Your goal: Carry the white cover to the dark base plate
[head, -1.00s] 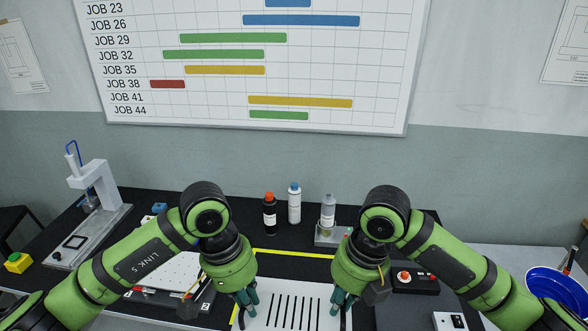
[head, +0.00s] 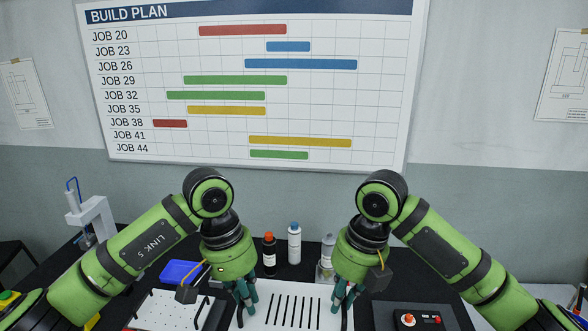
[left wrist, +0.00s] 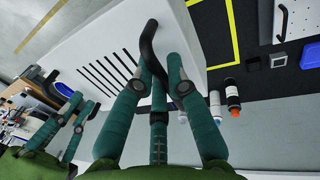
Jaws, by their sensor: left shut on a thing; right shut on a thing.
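The white cover (head: 265,312) with dark slots is at the bottom middle of the head view, between my two grippers. It fills the upper left of the left wrist view (left wrist: 95,45). My left gripper (head: 246,308) is shut on the cover's black handle (left wrist: 149,45) at its left side. My right gripper (head: 342,306) is shut at the cover's right side; its handle is mostly hidden. The cover is held above the bench, and its near edge is cut off. I cannot pick out the dark base plate in these frames.
A white perforated plate (head: 165,312) and a blue tray (head: 182,271) are at left. Bottles, one with an orange cap (head: 269,258), stand behind the cover. A black control box (head: 420,316) is at right. A yellow line (left wrist: 232,25) marks the dark mat.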

